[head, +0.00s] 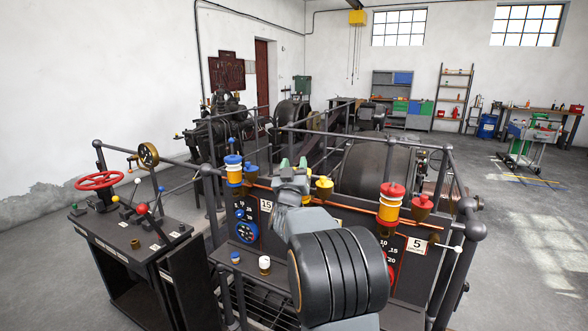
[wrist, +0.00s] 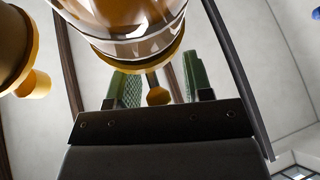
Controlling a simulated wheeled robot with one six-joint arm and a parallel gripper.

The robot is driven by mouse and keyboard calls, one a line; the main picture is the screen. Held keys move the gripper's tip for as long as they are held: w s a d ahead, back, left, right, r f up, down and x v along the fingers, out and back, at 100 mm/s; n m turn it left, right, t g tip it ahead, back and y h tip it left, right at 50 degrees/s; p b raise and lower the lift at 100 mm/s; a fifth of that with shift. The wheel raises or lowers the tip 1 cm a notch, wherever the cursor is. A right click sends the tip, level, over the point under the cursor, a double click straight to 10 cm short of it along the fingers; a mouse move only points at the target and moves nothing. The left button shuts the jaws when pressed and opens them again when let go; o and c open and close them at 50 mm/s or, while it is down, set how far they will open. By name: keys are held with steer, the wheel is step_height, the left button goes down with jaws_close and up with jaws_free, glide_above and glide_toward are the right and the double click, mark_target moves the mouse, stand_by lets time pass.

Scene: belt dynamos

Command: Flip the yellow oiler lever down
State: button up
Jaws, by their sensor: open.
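My gripper (head: 293,163) is at the dynamo panel in the head view, its green-padded fingers apart. In the wrist view its fingers (wrist: 160,92) are open. A glass oiler with amber oil (wrist: 130,25) and a brass-yellow base fills the top of that view, just in front of the fingers. A small brass-yellow knob on a stem (wrist: 158,95) shows between the fingers; I cannot tell whether it is the lever. Nothing is visibly gripped. In the head view the yellow oiler is largely hidden behind my gripper and wrist, so its lever position cannot be told.
A blue-capped oiler (head: 234,172) stands to the left and a red-capped oiler (head: 390,205) to the right. A yellow-topped brass cup (head: 324,187) is close beside my gripper. Dark rails (head: 330,134) surround the machine. A control desk (head: 130,235) stands at left.

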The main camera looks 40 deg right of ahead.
steer(key=b+v, duration=0.4)
steer(key=v, duration=1)
steer(key=shift+c, duration=0.2)
